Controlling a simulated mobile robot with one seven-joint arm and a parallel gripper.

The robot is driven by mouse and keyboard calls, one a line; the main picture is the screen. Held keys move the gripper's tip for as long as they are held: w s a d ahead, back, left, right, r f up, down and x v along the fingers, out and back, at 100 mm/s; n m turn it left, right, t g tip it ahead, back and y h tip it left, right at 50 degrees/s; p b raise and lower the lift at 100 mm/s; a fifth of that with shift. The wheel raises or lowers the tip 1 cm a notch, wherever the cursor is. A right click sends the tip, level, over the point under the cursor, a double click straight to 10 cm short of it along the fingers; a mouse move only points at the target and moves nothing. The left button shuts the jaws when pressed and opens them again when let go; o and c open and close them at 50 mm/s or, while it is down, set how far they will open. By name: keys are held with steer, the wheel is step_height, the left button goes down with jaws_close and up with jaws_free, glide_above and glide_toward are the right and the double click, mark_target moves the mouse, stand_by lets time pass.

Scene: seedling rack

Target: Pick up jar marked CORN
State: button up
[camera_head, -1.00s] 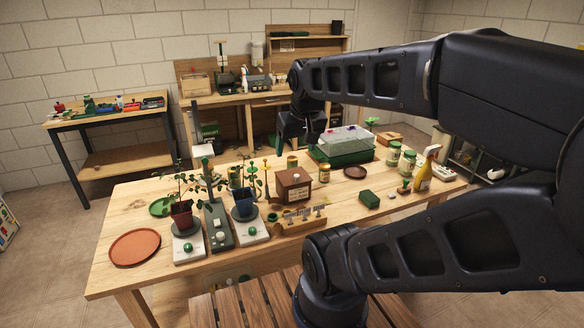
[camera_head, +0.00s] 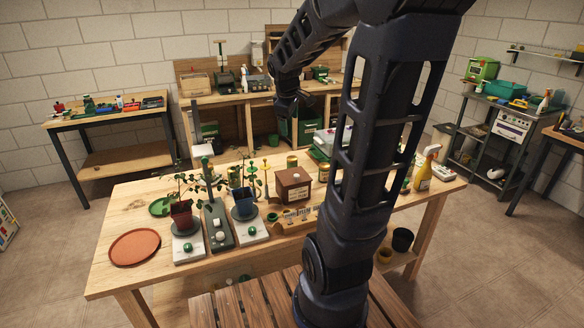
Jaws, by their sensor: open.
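No label reading CORN can be made out at this size. A small pale-labelled jar (camera_head: 324,171) stands on the potting table just left of my arm, partly close to its edge. A yellowish-green tin or jar (camera_head: 292,161) stands behind the brown box. My gripper (camera_head: 294,110) hangs in the air above and beyond the table's back edge, apart from every jar, with nothing seen in it. Its fingers are small and dark in this view. My arm hides much of the right half of the table, where green-lidded jars showed earlier.
The table (camera_head: 125,205) also holds potted seedlings on white stands, a terracotta saucer (camera_head: 134,247), a brown box (camera_head: 292,187) and a yellow spray bottle (camera_head: 424,168). A propagator tray (camera_head: 325,140) is partly hidden.

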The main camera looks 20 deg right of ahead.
steer(key=w+d+f+n, duration=0.3)
steer(key=w+f+n, duration=0.15)
steer(key=w, duration=0.45)
steer(key=n+g+h, duration=0.1)
steer(key=n, duration=1)
glide_above(292, 158)
steer(key=s+a, duration=0.2)
step_height(292, 158, down, 21)
steer(key=shift+w+d+r, duration=0.1)
steer(key=shift+w, duration=0.05)
steer(key=shift+w+d+f+n+h, duration=0.1)
steer(key=shift+w+f+n+h, duration=0.15)
steer(key=shift+f, duration=0.2)
steer(key=x, duration=0.5)
steer(key=shift+s+f, duration=0.1)
steer(key=shift+f, duration=0.1)
steer(key=f, duration=0.4)
steer(key=shift+w+d+f, duration=0.15)
steer(key=shift+w, duration=0.15)
steer(key=shift+w+d+f, duration=0.1)
steer(key=shift+d+f, duration=0.05)
steer(key=shift+f, duration=0.25)
steer(key=shift+c, duration=0.2)
